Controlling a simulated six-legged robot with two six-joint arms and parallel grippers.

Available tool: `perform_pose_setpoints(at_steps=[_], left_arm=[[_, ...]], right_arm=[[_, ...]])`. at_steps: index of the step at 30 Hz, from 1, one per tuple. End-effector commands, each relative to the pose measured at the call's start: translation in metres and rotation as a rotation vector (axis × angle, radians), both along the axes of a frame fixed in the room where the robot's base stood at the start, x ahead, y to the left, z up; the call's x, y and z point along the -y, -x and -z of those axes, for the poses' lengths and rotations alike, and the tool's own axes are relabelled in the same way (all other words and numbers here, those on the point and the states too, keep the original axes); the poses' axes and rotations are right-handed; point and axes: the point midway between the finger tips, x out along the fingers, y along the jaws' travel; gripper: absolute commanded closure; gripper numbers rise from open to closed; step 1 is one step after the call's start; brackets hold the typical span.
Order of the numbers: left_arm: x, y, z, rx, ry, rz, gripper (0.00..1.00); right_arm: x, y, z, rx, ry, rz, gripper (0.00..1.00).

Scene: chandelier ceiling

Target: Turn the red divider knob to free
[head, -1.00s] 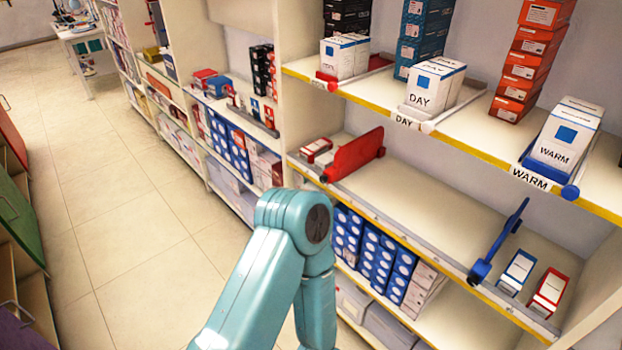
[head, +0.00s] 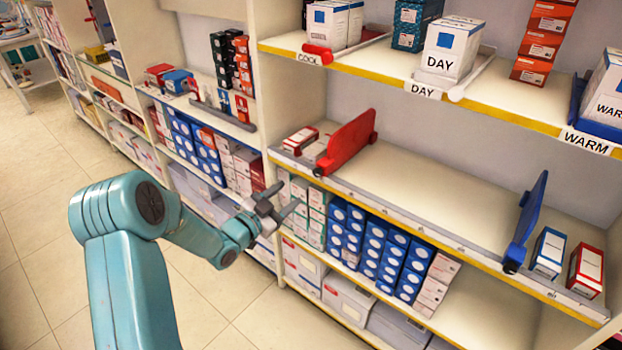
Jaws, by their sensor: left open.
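The red divider (head: 350,143) stands upright on the middle shelf, towards its left end. Its small dark knob (head: 318,172) is at the front lower corner, by the shelf's front rail; its setting is too small to read. My left gripper (head: 290,196) is open and empty, in front of the shelf edge, left of and lower than the knob in the picture. I see a gap between it and the knob. My right gripper is out of view.
A blue divider (head: 526,220) stands further right on the same shelf, with small boxes (head: 549,251) beside it. White boxes (head: 300,141) lie left of the red divider. Between the dividers the shelf (head: 435,180) is clear.

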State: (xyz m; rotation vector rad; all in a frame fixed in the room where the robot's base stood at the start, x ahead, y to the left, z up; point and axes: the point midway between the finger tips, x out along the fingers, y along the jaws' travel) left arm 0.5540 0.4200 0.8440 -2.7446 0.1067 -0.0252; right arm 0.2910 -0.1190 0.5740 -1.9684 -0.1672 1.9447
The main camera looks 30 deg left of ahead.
Motion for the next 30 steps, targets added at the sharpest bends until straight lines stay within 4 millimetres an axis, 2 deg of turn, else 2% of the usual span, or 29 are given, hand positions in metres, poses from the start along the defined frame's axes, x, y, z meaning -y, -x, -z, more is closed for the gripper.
perform_pose_setpoints(at_steps=[1,6,12,18,26,30], left_arm=[[0.004,-0.013,-0.001,0.000,0.001,0.004,0.47],[0.012,-0.053,0.000,-0.001,0.003,0.004,0.47],[0.016,-0.087,0.000,-0.001,0.003,0.003,0.47],[0.015,-0.101,0.001,-0.003,0.004,0.000,0.47],[0.013,-0.102,0.001,-0.003,0.004,0.000,0.47],[0.012,-0.102,0.001,-0.003,0.003,0.000,0.93]], right_arm=[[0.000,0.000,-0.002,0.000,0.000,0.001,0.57],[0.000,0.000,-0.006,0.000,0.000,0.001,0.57],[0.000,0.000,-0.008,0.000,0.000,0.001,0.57],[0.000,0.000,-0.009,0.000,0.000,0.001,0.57],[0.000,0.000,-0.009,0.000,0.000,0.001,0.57],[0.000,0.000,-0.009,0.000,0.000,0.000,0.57]])
